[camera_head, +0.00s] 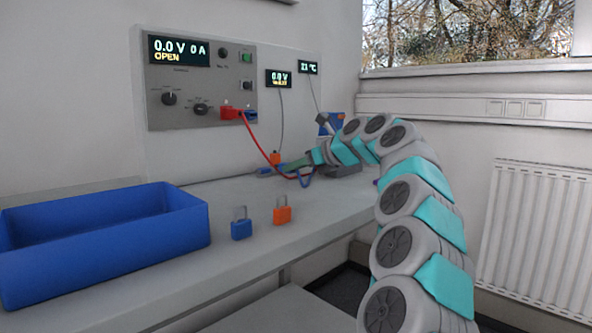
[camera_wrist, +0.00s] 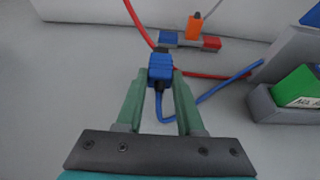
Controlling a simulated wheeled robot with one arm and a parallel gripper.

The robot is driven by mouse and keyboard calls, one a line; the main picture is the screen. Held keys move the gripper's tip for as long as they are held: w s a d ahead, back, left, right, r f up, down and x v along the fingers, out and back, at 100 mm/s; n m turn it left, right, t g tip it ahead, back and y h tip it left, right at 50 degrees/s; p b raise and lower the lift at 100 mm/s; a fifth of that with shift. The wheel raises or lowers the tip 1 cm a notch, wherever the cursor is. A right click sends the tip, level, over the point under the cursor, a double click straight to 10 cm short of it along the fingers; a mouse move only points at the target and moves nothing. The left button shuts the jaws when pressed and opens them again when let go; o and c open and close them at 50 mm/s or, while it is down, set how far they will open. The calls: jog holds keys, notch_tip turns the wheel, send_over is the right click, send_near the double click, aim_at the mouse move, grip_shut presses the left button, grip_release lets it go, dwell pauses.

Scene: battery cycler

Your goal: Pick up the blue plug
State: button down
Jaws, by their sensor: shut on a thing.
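The blue plug (camera_wrist: 160,68) is between the tips of my gripper's green fingers in the wrist view. My gripper (camera_wrist: 160,82) is shut on it. A blue cable (camera_wrist: 197,104) loops from the plug to the right, toward a grey holder (camera_wrist: 285,108) with a green block in it. In the head view my gripper (camera_head: 292,165) is low over the back of the bench, and the blue cable (camera_head: 306,181) hangs beside it. The plug itself is too small to make out there. I cannot tell whether the plug touches the bench.
A small block with blue and red ends (camera_wrist: 211,43) and an orange plug (camera_wrist: 195,25) is just beyond. A red cable (camera_wrist: 140,24) passes close behind the plug. A blue bin (camera_head: 180,216), a blue padlock (camera_head: 241,230) and an orange padlock (camera_head: 282,214) stand on the bench.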

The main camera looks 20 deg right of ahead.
jog(key=s+a, duration=0.1)
jog(key=s, duration=0.4)
jog(key=s+a+r, duration=0.1)
jog(key=s+a, duration=0.1)
jog(key=s, duration=0.3)
jog(key=s+a, duration=0.1)
jog(key=s, duration=0.4)
jog(key=shift+a+r+b, duration=0.2)
jog(key=shift+b, duration=0.1)
